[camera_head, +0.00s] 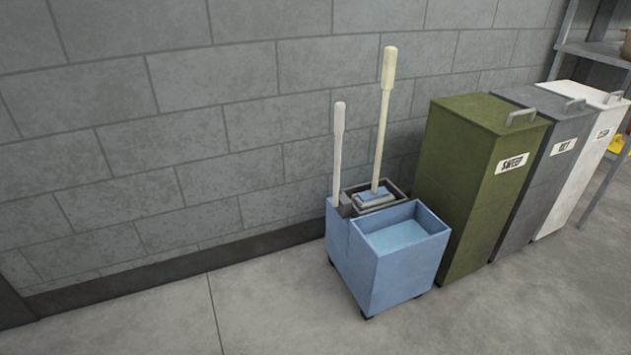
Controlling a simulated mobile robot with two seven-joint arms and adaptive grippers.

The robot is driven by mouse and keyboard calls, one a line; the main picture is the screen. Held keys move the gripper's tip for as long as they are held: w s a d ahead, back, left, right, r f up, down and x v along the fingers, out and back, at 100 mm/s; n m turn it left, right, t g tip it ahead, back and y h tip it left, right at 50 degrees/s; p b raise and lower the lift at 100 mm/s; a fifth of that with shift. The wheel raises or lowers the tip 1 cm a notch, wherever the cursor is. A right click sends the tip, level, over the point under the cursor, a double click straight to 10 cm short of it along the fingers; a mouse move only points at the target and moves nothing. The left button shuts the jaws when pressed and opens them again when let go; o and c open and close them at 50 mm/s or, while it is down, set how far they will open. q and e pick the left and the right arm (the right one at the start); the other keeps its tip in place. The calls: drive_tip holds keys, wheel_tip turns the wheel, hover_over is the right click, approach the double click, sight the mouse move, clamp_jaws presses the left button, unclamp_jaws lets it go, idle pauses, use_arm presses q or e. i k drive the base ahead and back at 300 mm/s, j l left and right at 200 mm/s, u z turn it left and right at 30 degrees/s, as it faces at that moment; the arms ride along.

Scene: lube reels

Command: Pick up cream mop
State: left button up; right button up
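The cream mop (382,118) stands nearly upright with its handle leaning slightly right at the top. Its thicker cream grip (389,67) is at the upper end. Its lower end goes into the dark wringer part at the back of a blue mop bucket (400,275), and the mop head is mostly hidden there. A shorter, whitish-grey handle (338,150) stands at the bucket's left side, apart from the cream mop. Neither of my grippers shows in the head view.
A green bin labelled SWEEP (468,180), a grey bin (545,160) and a white bin (585,160) stand right of the bucket. A grey block wall (150,130) is close behind. The concrete floor (250,310) in front and left is clear.

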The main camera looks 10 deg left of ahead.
sight(367, 200)
drive_tip(key=i+l+u, duration=0.35)
drive_tip(key=l+u, duration=0.15)
drive_tip(key=i+l+u, duration=0.2)
drive_tip(key=l, duration=0.25)
drive_tip(key=i+l+u, duration=0.1)
drive_tip(key=l, duration=0.25)
drive_tip(key=i+l+u, duration=0.1)
drive_tip(key=l, duration=0.25)
drive_tip(key=i+l+u, duration=0.1)
drive_tip(key=l, duration=0.3)
drive_tip(key=i+l, duration=0.1)
drive_tip(key=l, duration=0.65)
drive_tip(key=i+l+u, duration=0.1)
drive_tip(key=l, duration=0.25)
drive_tip(key=i, duration=0.05)
